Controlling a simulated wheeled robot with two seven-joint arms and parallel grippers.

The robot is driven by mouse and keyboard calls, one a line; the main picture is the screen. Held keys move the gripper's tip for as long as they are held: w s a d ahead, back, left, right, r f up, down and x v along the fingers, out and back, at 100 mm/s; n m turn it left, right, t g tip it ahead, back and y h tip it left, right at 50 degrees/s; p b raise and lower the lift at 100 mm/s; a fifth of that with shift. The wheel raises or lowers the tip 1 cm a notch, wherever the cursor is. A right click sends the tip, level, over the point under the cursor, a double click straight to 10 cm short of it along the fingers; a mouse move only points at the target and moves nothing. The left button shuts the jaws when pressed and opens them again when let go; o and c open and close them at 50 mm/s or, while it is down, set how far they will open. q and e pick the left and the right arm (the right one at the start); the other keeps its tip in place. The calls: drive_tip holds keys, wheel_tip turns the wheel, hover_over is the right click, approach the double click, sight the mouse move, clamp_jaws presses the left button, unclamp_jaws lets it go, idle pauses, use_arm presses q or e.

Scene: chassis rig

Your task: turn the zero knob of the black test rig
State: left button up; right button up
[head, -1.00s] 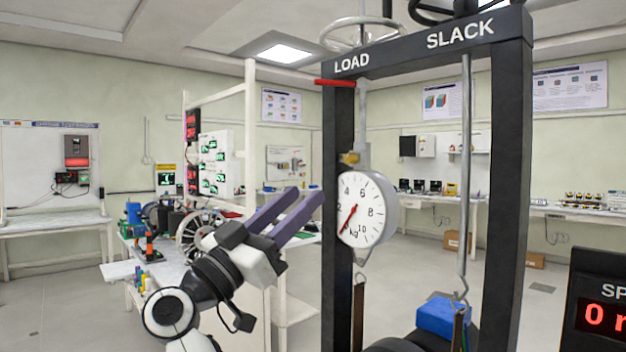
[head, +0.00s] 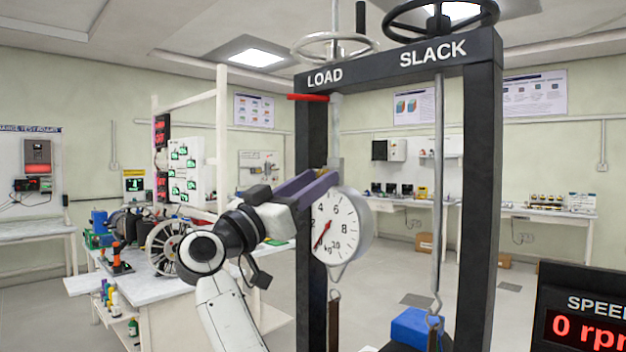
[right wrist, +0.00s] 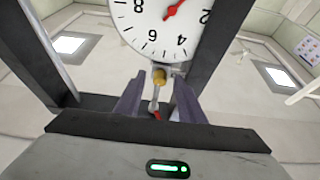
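The black test rig (head: 483,200) is a tall frame marked LOAD and SLACK. A round white spring-scale dial (head: 335,225) with a red pointer hangs under its LOAD side. My right gripper (head: 318,182) is at the dial's top left and hides the knob in the head view. In the right wrist view, the small brass zero knob (right wrist: 159,76) shows between the purple fingertips of my right gripper (right wrist: 160,90), above the dial (right wrist: 160,22), which appears upside down. The fingers are open, with gaps either side of the knob. My left gripper is not in view.
Handwheels (head: 442,18) top the rig, and a red lever (head: 308,97) sticks out left at its LOAD post. A blue block (head: 412,326) is low inside the frame. A speed display (head: 590,318) stands at right, and a cluttered bench (head: 150,285) at left.

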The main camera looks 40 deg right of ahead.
clamp_jaws()
drive_tip(key=shift+m+g, duration=0.4)
drive_tip(key=shift+m, duration=0.3)
unclamp_jaws()
drive_tip(key=b+v, duration=0.2)
drive_tip(key=v, duration=0.8)
drive_tip(key=shift+a, duration=0.2)
